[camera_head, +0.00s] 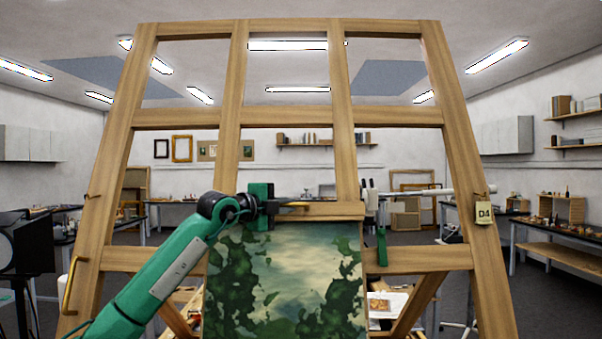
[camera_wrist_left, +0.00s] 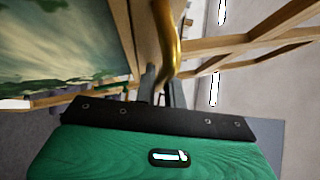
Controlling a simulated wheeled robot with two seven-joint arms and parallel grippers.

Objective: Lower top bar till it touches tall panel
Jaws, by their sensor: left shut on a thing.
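The tall panel (camera_head: 285,285), painted with green foliage and a pale sky, stands upright on the wooden easel. The wooden top bar (camera_head: 335,210) runs level across its upper edge; I cannot tell whether they touch. My left gripper (camera_head: 280,206) is in front of the bar, shut on its brass handle (camera_head: 299,205). In the left wrist view the curved brass handle (camera_wrist_left: 167,42) sits between the fingers (camera_wrist_left: 162,88), with the bar (camera_wrist_left: 146,32) behind it and the panel (camera_wrist_left: 55,45) at left. My arm hides the left end of the bar. My right gripper is not in view.
The easel frame (camera_head: 468,170) rises around the panel, with crossbars above and below. A tag marked D4 (camera_head: 484,212) hangs on its right post. A brass handle (camera_head: 70,285) is on the left post. Worktables (camera_head: 565,232) and shelves stand farther back.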

